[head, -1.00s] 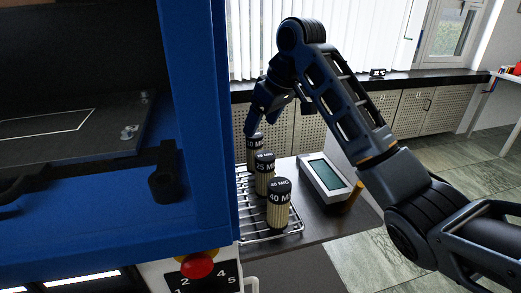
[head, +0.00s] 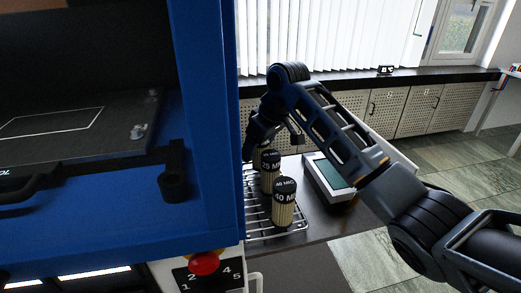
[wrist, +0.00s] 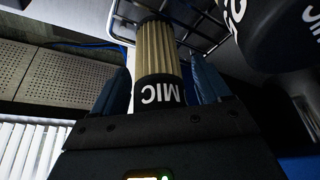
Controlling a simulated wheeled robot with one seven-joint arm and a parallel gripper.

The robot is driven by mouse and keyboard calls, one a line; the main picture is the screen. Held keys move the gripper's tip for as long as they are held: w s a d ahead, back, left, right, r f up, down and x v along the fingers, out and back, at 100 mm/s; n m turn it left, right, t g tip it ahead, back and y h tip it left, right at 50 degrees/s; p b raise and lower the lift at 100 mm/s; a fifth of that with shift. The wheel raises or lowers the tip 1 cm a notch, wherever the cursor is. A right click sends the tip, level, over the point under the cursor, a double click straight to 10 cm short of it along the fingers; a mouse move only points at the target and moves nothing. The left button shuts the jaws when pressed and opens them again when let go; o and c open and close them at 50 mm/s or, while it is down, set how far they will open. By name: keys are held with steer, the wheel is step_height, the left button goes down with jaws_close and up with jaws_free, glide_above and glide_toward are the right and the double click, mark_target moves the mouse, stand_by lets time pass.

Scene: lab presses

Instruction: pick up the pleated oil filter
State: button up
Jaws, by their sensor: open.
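Pleated filters with black lettered caps stand on a wire rack (head: 262,228). In the head view the front filter (head: 283,208) reads 40 MIC and the one behind it (head: 269,178) reads 25 MIC. My gripper (head: 250,148) is low at the rack's far end, where it and my arm hide what stands there. In the wrist view a tan pleated filter (wrist: 158,55) with a black MIC cap lies between my open fingers (wrist: 160,85). Dark blue fingers flank it on both sides. Whether they touch it I cannot tell. A neighbouring filter's black cap (wrist: 285,35) is close at the upper right.
The blue press frame (head: 205,120) stands close on the left, with a red button (head: 204,263) below. A white device with a display (head: 328,176) lies right of the rack on the dark table (head: 318,228). Cabinets and a window are behind.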

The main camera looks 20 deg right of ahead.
steer(key=shift+c, duration=0.2)
steer(key=c, duration=1)
steer(key=shift+r, duration=0.1)
